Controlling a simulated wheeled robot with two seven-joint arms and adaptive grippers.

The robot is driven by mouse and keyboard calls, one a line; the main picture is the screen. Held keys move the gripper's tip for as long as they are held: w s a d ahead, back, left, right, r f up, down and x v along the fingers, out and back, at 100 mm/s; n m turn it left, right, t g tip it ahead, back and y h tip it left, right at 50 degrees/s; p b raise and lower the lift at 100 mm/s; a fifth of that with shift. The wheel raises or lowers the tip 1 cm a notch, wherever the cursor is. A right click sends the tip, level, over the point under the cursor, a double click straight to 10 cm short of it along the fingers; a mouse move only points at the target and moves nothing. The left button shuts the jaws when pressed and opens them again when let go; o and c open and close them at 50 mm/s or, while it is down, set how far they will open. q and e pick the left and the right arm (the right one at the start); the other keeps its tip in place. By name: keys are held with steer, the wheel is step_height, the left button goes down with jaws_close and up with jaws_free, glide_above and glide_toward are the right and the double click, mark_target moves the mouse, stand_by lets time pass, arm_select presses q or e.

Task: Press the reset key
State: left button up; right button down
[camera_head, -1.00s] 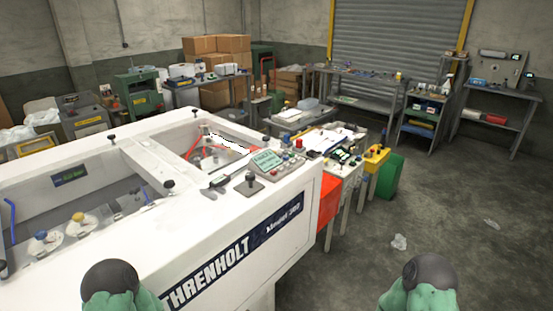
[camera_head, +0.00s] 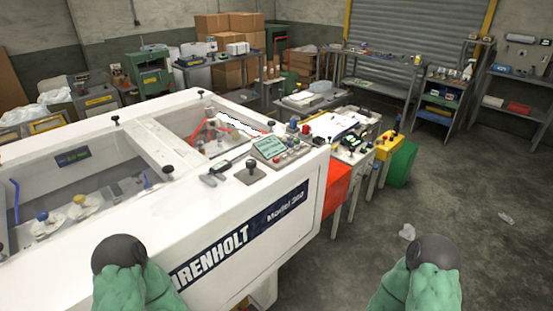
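The control panel (camera_head: 285,153) sits on the top right corner of a white machine (camera_head: 160,235) marked "Model 360". It has a pale green screen (camera_head: 269,148) and small buttons beside it; their labels are too small to read, so I cannot tell which is the reset key. A red knob (camera_head: 305,129) stands just behind the panel. Two green-covered parts of my arms with dark round caps show at the bottom, one in front of the machine and one over the floor at the right. No gripper fingers show, and nothing of mine touches the panel.
A black-knobbed lever (camera_head: 253,168) and a grey tool (camera_head: 215,172) lie left of the panel. A red-orange bin (camera_head: 337,186) and a green bin (camera_head: 403,164) stand right of the machine. Benches and a shutter line the back. The floor at right is mostly clear, with scraps.

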arm_select(q)
jaws_close()
stand_by(1.0)
